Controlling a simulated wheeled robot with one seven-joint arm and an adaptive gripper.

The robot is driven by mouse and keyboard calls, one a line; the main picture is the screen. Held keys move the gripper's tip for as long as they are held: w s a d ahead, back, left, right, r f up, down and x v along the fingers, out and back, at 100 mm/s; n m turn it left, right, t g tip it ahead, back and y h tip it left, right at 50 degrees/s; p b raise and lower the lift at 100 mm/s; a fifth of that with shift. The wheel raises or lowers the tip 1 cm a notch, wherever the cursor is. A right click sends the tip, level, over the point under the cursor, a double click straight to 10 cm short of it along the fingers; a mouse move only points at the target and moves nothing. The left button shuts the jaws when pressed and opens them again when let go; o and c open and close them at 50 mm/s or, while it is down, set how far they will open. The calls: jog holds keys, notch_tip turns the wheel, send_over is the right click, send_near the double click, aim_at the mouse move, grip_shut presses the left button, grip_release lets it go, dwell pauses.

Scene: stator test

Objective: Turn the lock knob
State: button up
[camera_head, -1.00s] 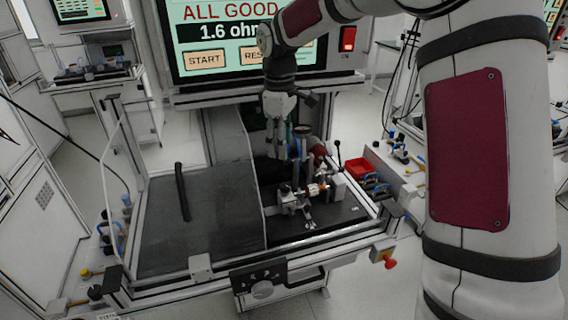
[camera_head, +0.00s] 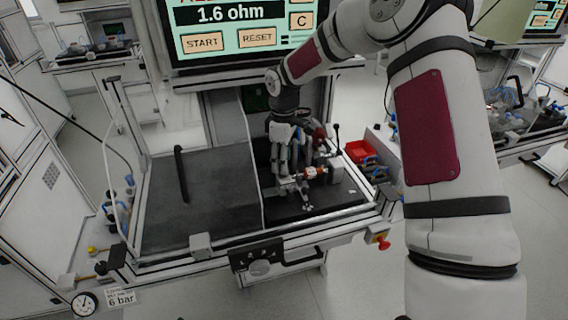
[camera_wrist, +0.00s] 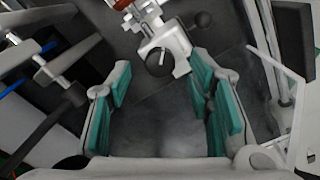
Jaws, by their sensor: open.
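I cannot tell how far the fingertips are from the knob in depth. In the head view my gripper (camera_head: 289,166) hangs pointing down over the test fixture (camera_head: 304,192), left of an orange-and-white part (camera_head: 314,172). The knob cannot be made out there, and my fingers cover part of the fixture.
A clear upright panel (camera_head: 250,165) stands left of the fixture. A red bin (camera_head: 358,151) is at right. The dark left bench top (camera_head: 210,200) is mostly free.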

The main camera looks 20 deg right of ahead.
jog(key=shift+f, duration=1)
grip_shut()
